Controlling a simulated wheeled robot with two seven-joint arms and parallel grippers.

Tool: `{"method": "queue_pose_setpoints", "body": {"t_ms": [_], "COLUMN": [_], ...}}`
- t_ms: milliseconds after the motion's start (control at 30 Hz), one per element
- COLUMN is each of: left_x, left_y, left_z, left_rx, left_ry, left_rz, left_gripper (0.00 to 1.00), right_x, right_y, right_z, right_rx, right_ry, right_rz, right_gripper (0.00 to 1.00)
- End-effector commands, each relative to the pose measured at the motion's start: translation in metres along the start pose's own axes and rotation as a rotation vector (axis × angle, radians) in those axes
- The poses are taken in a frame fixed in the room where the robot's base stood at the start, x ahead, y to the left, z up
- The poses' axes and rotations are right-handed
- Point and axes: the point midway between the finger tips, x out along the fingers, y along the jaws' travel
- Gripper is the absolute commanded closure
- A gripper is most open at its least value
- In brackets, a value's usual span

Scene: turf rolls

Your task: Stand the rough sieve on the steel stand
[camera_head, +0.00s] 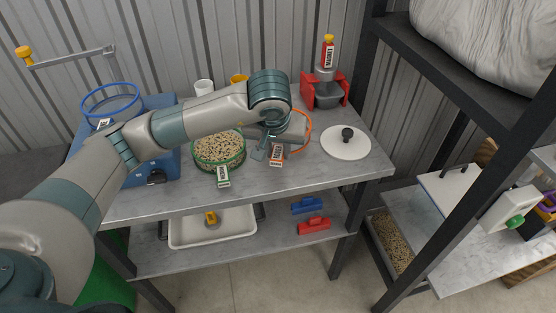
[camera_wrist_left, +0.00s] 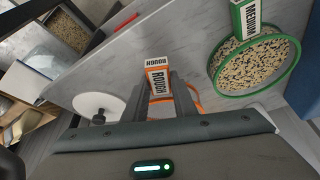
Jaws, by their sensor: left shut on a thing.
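The rough sieve shows as an orange ring (camera_head: 308,128) with an orange and white ROUGH tag (camera_head: 276,154); the tag also shows in the left wrist view (camera_wrist_left: 157,78). My left gripper (camera_head: 262,150) is shut on the sieve at its tag end, over the grey worktop. My arm and hand hide much of the ring, and I cannot tell whether it touches the worktop. I cannot pick out the steel stand with certainty; my forearm covers part of the table behind. My right gripper is not in view.
A green MEDIUM sieve (camera_head: 219,150) full of grain is left of my gripper. A white lid (camera_head: 346,148) lies to the right. A red magnet holder (camera_head: 325,91) stands behind. A blue machine (camera_head: 160,165) with a blue sieve (camera_head: 110,88) is at left. A dark rack (camera_head: 440,215) bounds the right.

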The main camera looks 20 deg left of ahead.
Motion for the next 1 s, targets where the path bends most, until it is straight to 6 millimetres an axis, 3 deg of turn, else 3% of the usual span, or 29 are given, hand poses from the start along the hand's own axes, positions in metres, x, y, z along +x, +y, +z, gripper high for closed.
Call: {"method": "queue_pose_setpoints", "body": {"t_ms": [200, 400, 833, 867, 900, 933, 1000], "left_x": [0.018, 0.034, 0.038, 0.038, 0.037, 0.037, 0.037], "left_y": [0.000, 0.000, 0.000, 0.000, 0.000, 0.000, 0.000], "left_z": [0.009, 0.014, 0.016, 0.016, 0.016, 0.016, 0.016], "left_rx": [0.001, 0.000, 0.000, 0.000, 0.000, 0.000, 0.000], "left_ry": [-0.004, -0.001, 0.001, 0.000, -0.001, -0.001, -0.001], "left_rz": [-0.001, -0.001, 0.000, 0.000, 0.000, 0.000, 0.000], "left_gripper": [1.00, 1.00, 1.00, 0.73, 0.63, 0.57, 0.57], "right_x": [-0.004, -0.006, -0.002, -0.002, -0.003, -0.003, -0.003], "right_y": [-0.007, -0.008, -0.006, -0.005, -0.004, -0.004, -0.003], "right_z": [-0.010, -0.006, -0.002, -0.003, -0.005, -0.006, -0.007], "right_rx": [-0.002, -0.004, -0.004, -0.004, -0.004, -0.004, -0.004], "right_ry": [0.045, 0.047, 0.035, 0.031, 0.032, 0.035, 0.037], "right_rz": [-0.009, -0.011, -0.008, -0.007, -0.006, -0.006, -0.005], "right_gripper": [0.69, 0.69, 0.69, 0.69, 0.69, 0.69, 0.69]}}
